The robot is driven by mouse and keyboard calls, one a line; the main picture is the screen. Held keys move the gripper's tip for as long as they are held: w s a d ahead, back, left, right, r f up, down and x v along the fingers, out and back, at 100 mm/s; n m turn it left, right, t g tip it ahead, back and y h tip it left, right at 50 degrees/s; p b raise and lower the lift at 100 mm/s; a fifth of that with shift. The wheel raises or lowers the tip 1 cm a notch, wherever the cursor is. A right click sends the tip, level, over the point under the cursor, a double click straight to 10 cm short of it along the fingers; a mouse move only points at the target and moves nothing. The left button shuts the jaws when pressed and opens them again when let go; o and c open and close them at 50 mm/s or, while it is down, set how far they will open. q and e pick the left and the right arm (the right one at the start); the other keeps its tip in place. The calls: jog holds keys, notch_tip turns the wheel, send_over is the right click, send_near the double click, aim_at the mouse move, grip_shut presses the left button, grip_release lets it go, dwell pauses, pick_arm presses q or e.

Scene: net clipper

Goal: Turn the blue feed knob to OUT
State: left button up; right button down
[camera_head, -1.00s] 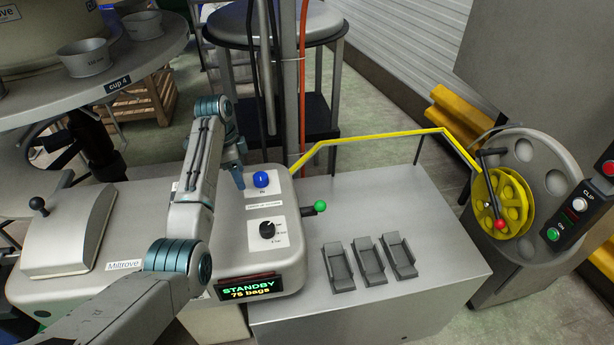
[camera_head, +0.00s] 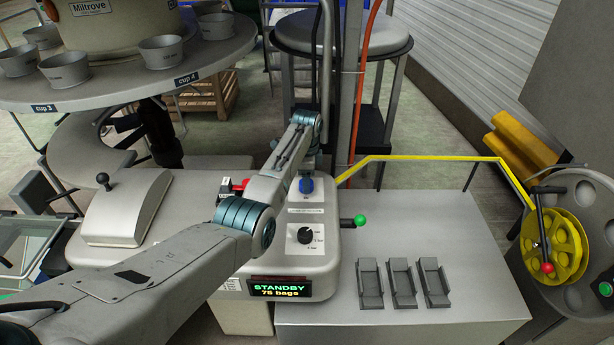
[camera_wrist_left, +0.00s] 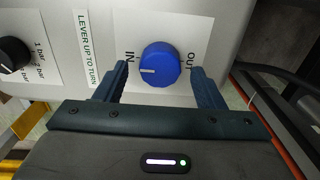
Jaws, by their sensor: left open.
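The blue feed knob (camera_head: 306,186) sits on the upper part of the grey control panel. In the left wrist view the knob (camera_wrist_left: 160,62) has IN printed at its left and OUT at its right. Its white pointer line lies on the left, toward the IN side. My left gripper (camera_wrist_left: 159,70) is open, with one finger on each side of the knob. Gaps show beside the knob; whether either finger touches it I cannot tell. In the head view my left gripper (camera_head: 306,176) is at the knob and partly hides it. My right gripper is out of view.
A black pressure dial (camera_head: 305,235) and a green-tipped lever (camera_head: 360,221) are close by on the panel. A LEVER UP TO TURN label (camera_wrist_left: 84,48) is beside the knob. The display (camera_head: 283,288) reads STANDBY, 75 bags. A yellow rail (camera_head: 430,157) runs behind the bench.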

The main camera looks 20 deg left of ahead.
pick_arm(q)
jog(key=shift+a+f, duration=0.1)
jog(key=shift+f, duration=0.3)
jog(key=c, duration=1)
